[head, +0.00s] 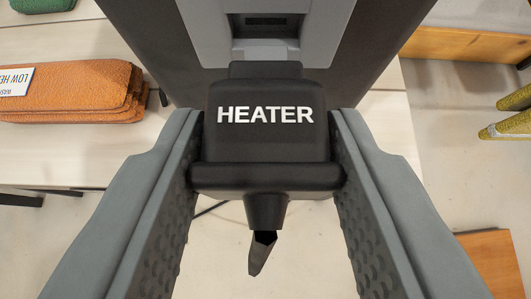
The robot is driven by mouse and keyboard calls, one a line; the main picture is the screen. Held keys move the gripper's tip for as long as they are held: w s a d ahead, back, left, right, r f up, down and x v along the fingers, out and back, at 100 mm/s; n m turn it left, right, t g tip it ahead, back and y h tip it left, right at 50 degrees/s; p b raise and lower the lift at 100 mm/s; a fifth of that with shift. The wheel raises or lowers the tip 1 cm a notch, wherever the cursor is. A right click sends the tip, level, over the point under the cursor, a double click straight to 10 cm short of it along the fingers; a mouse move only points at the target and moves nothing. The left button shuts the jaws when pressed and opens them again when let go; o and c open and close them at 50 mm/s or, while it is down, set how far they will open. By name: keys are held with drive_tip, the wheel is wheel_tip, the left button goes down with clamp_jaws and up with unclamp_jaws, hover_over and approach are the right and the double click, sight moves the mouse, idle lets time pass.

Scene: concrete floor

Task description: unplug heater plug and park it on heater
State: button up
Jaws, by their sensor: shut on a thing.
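A black plug (266,140) with the white word HEATER stands in the middle of the view. My gripper (266,160) is shut on it, one grey finger on each side. A short cable stub (263,250) hangs from the plug's near end. Right beyond the plug is a dark-bodied unit (150,50) with a light grey plate (205,25) and a dark slot at the top. The plug's far end meets or overlaps this plate; I cannot tell whether it is seated in it. Whether this unit is the heater is not clear.
A pale table (60,165) spreads behind and to the left. Orange folded cloths (75,105) with a label and a green cloth (42,5) lie on it. A wooden piece (465,45) and yellow-green rods (510,125) are at the right. Concrete floor shows below.

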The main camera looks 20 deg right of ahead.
drive_tip(key=shift+w+d, duration=0.3)
drive_tip(key=shift+w, duration=0.35)
drive_tip(key=shift+w+d, duration=0.25)
drive_tip(key=shift+w, duration=0.35)
drive_tip(key=o, duration=1.2)
drive_tip(key=shift+o, duration=0.2)
drive_tip(key=v, duration=1.7)
drive_tip(key=shift+r, duration=0.15)
drive_tip(key=shift+s+a, duration=0.1)
